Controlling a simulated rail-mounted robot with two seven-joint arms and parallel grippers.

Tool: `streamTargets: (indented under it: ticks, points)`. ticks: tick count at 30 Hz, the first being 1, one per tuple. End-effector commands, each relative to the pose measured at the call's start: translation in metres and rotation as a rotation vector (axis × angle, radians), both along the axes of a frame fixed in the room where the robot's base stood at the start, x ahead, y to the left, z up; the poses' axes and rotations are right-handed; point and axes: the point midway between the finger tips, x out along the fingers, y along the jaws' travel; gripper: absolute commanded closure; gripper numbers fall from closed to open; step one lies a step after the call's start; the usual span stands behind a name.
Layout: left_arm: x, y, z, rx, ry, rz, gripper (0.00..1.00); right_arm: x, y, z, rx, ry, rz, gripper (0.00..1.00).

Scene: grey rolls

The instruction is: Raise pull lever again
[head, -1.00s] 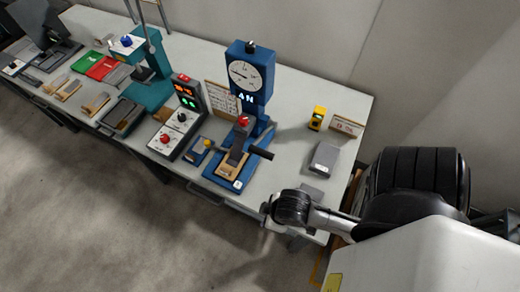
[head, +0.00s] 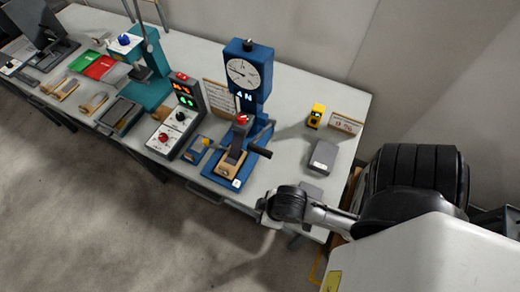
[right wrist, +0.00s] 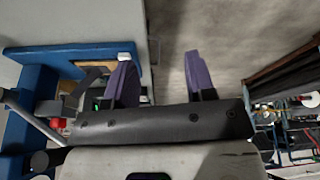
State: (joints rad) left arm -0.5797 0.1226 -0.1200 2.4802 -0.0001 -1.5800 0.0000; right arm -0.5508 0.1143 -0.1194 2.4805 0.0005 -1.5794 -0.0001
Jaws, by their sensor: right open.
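The blue press (head: 247,75) with a round dial stands upright near the table's right part. Its pull lever (head: 260,152) is a dark handle sticking out to the right, low over the base. My right gripper (head: 267,212) is at the table's front edge, in front of and below the lever, apart from it; its fingers are hard to make out there. In the right wrist view its two purple fingers (right wrist: 160,76) are spread with nothing between them. The press's blue base (right wrist: 65,58) and a red knob (right wrist: 57,123) show left of them. My left gripper is out of view.
A control box (head: 178,122) with lit displays stands left of the press. A yellow device (head: 316,116), a small sign (head: 345,124) and a grey box (head: 323,155) are to its right. A teal stand (head: 150,88) is further left. Floor lies open in front.

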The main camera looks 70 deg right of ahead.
Motion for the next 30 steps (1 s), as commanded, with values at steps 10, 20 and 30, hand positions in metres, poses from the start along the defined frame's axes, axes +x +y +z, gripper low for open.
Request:
streamTargets:
  ticks: [10,20,30]
  points:
    - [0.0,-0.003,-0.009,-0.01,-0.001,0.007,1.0,0.047,0.139,-0.025,0.416,-0.121,0.169,0.5]
    - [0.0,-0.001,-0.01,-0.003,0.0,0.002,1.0,0.099,0.209,0.017,0.887,-0.552,0.034,0.5]
    - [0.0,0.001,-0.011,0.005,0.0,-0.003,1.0,0.133,0.169,0.059,1.189,-1.049,-0.448,0.5]
